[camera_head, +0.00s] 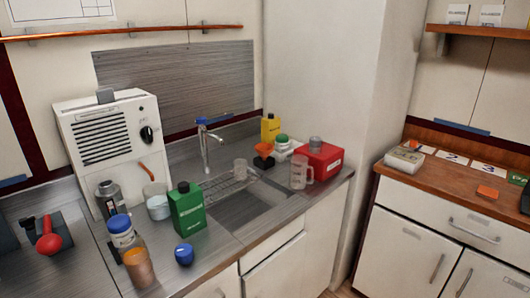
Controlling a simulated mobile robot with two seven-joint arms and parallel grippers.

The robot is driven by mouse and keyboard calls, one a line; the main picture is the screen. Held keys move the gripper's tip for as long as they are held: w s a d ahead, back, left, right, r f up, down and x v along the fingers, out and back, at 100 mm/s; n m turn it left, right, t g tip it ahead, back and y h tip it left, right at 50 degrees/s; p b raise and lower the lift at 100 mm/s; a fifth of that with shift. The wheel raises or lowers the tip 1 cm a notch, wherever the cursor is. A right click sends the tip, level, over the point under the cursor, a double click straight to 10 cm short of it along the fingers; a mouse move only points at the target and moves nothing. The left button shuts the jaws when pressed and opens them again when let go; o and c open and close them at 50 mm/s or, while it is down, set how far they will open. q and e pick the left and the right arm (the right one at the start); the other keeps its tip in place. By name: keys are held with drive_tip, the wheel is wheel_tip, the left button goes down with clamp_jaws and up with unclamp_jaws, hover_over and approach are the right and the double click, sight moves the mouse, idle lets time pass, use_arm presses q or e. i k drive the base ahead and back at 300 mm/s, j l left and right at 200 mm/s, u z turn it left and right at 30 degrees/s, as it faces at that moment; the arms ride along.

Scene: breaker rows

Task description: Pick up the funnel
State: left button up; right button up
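A small orange-red funnel (263,149) stands at the back of the counter, to the right of the tap. A dark base or holder (264,162) shows right under it. I cannot tell whether the funnel sits in it or just in front of or behind it. Nothing is touching the funnel from my side. Neither of my grippers can be made out in the head view.
A yellow bottle (270,128), a white jar with a green lid (282,143) and a red canister (318,160) stand near the funnel. A clear jug (299,172), a green bottle (187,207) and the sink (240,206) lie in front.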

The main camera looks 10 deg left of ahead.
sight(264, 156)
drive_tip(key=i+l, duration=0.7)
drive_tip(key=i, duration=0.15)
